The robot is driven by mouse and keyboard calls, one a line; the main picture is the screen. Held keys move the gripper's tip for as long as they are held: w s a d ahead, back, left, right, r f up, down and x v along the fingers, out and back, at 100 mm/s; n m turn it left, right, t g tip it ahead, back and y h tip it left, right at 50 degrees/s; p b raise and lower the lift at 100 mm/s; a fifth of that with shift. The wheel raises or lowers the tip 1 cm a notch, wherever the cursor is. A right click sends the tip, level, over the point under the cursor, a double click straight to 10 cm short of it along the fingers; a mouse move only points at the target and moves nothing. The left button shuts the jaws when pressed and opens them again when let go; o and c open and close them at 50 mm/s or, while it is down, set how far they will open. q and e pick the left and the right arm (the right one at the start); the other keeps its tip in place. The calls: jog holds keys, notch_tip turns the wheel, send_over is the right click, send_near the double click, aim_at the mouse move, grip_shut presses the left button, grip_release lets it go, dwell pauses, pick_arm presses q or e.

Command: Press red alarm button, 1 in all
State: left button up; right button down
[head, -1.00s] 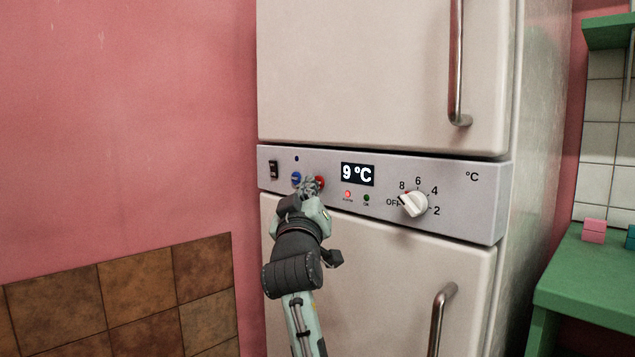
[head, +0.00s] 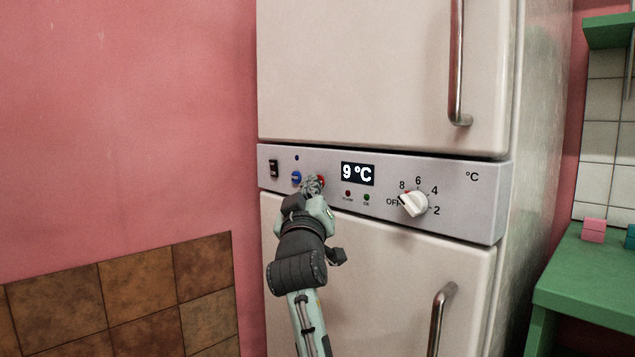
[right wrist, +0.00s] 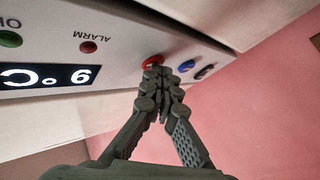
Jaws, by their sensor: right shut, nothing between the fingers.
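The red alarm button (head: 321,180) is on the fridge's control panel, just right of a blue button (head: 296,177). My right gripper (head: 311,186) is shut and empty, its fingertips in front of the red button and hiding most of it. In the right wrist view, the shut fingertips (right wrist: 158,72) are right at the red button (right wrist: 152,62); I cannot tell whether they touch it. The small alarm lamp (head: 347,194) is dark, and it looks dull red in the right wrist view (right wrist: 88,47). My left gripper is not in view.
The panel also carries a black switch (head: 273,169), a display (head: 357,174) reading 9 °C, a green lamp (head: 366,197) and a white dial (head: 413,204). Fridge door handles (head: 441,318) stick out at right. A green table (head: 590,270) stands further right.

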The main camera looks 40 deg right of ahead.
jog(key=shift+a, duration=0.1)
jog(key=shift+s+a, duration=0.1)
jog(key=shift+a, duration=0.55)
jog(key=shift+s+a+b, duration=0.15)
jog(key=shift+a+b, duration=0.45)
jog(key=shift+a, duration=1.95)
jog(key=shift+f, duration=0.1)
